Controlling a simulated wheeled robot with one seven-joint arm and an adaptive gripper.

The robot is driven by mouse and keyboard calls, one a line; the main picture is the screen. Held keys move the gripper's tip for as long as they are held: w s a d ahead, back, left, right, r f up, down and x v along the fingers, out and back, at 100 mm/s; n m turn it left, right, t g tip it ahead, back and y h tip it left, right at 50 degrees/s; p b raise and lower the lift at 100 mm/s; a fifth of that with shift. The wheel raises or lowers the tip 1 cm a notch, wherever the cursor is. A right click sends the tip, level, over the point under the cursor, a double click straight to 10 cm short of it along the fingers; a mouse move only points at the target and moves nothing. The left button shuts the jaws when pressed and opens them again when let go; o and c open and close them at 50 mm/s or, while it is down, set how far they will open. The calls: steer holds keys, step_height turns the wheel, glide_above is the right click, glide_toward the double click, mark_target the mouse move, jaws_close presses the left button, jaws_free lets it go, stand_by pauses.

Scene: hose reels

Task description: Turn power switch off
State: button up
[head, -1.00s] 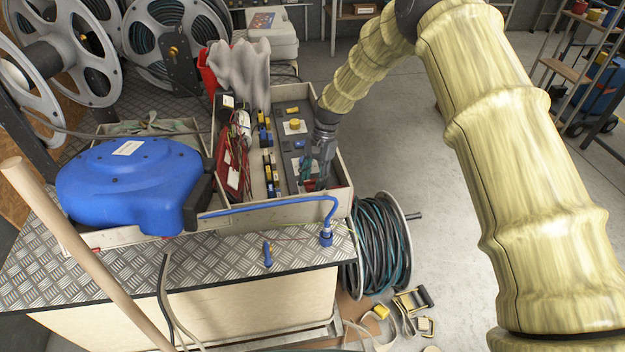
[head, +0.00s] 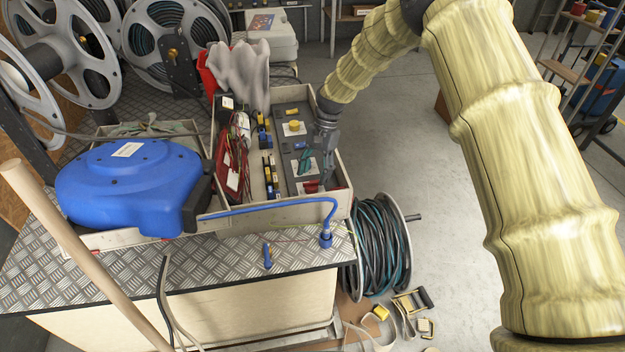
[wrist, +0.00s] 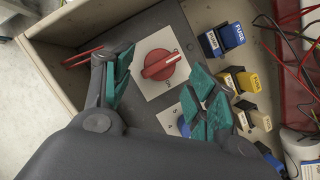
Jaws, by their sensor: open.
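The power switch appears as a red rotary knob (wrist: 161,65) on a white square plate, set in a dark grey panel in the wrist view. Its grip ridge lies nearly sideways in that picture. In the head view the red knob (head: 313,186) shows small at the near end of the panel. My gripper (wrist: 163,92) is open and empty, with one green-padded finger on each side of the knob in the picture. I cannot tell whether either finger touches it. In the head view my gripper (head: 306,161) hangs over the panel.
The panel sits in a wooden-walled box (wrist: 85,20). Yellow and blue fuses (wrist: 230,36) and red wires lie beside it. A blue knob (wrist: 184,127) is partly hidden by a finger.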

steer(key=v, duration=0.8)
steer(key=shift+r, duration=0.25)
